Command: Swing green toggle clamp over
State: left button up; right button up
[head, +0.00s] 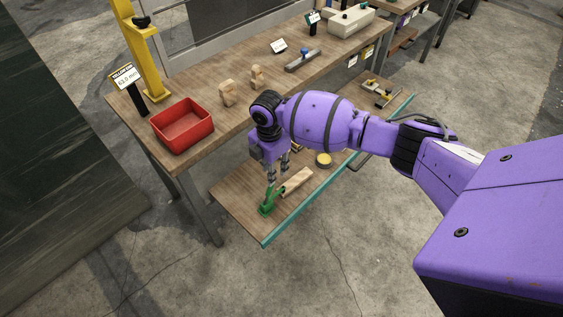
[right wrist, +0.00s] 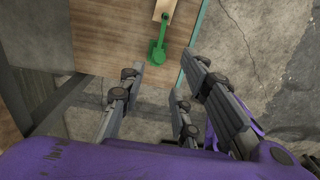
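The green toggle clamp (head: 267,204) is at the near left end of the low wooden shelf, beside a pale wooden block (head: 297,182). One green part stands up towards my right gripper (head: 278,176). My left gripper is not in view.
The low shelf (head: 239,190) has a teal front edge (head: 310,204). The upper bench (head: 205,88) holds a red bin (head: 183,125) and wooden pieces (head: 227,93). A yellow-topped round object (head: 323,160) and another clamp (head: 381,93) are farther along the shelf.

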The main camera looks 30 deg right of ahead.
aim_at(269, 193)
notch_tip(269, 193, down, 7)
jog(key=b, duration=0.5)
jog(key=shift+a, duration=0.1)
jog(key=shift+r, duration=0.3)
jog(key=shift+w+f+p, duration=0.1)
jog(key=shift+p, duration=0.2)
jog(key=c, duration=0.7)
jog(key=shift+f, duration=0.2)
grip_shut()
